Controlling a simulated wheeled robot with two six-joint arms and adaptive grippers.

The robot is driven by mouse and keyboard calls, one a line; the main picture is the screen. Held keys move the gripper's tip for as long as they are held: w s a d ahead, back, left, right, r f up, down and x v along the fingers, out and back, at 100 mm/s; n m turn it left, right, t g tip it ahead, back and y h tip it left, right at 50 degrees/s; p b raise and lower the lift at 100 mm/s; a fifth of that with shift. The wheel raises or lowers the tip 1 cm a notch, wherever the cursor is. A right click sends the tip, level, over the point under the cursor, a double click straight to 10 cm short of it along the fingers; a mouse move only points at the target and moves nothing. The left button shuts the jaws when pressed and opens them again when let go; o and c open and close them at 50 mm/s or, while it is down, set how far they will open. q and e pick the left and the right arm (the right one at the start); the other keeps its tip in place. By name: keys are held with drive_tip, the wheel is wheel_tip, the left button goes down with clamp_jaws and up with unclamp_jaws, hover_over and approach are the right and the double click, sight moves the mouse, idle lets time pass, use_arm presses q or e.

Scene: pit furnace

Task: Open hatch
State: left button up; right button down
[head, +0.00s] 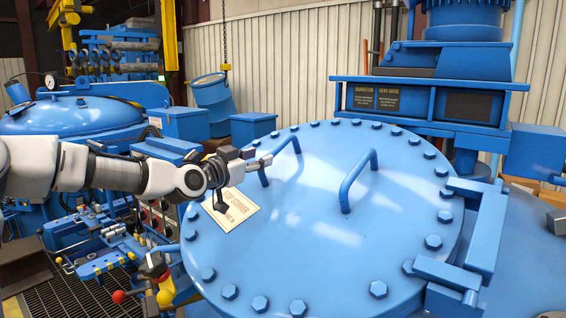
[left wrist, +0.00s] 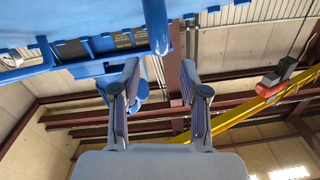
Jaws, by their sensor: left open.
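The hatch (head: 320,235) is a large round blue lid with bolts around its rim. It looks closed. It bears two bent bar handles, a left one (head: 286,156) and a right one (head: 349,184). A blue hinge bracket (head: 486,232) sits at its right edge. My left gripper (head: 262,161) is just left of the left handle, its fingers pointing toward it. In the left wrist view the two fingers stand apart and empty (left wrist: 159,70), with a blue bar (left wrist: 156,24) beyond their tips. Contact with the handle cannot be told. My right gripper is not in view.
A cream label plate (head: 231,210) lies on the lid below my left wrist. A blue machine housing (head: 425,100) stands behind the hatch. A second blue domed vessel (head: 75,114) is at the left. Levers with a red knob (head: 118,297) stand at the lower left.

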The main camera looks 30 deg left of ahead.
sight(270, 153)
use_arm(q)
drive_tip(key=w+b, duration=0.1)
drive_tip(key=b, duration=0.3)
drive_tip(key=w+f+b, duration=0.1)
drive_tip(key=b, duration=0.2)
drive_tip(key=shift+w+b, duration=0.3)
drive_tip(key=shift+b, duration=0.05)
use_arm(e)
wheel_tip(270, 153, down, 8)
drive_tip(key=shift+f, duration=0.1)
use_arm(q)
drive_tip(key=shift+w+d+r+p, duration=0.1)
drive_tip(key=shift+w+r+p, duration=0.4)
drive_tip(key=shift+r+p, duration=0.25)
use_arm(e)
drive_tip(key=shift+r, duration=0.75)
use_arm(q)
drive_tip(key=w+p, duration=0.2)
drive_tip(key=w, duration=0.1)
drive_tip(key=shift+w+f, duration=0.1)
drive_tip(key=shift+w, duration=0.25)
drive_tip(key=shift+w+f, duration=0.2)
drive_tip(key=shift+w, duration=0.1)
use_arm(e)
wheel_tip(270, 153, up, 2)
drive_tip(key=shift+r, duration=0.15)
use_arm(q)
drive_tip(key=shift+c, duration=0.3)
clamp_jaws()
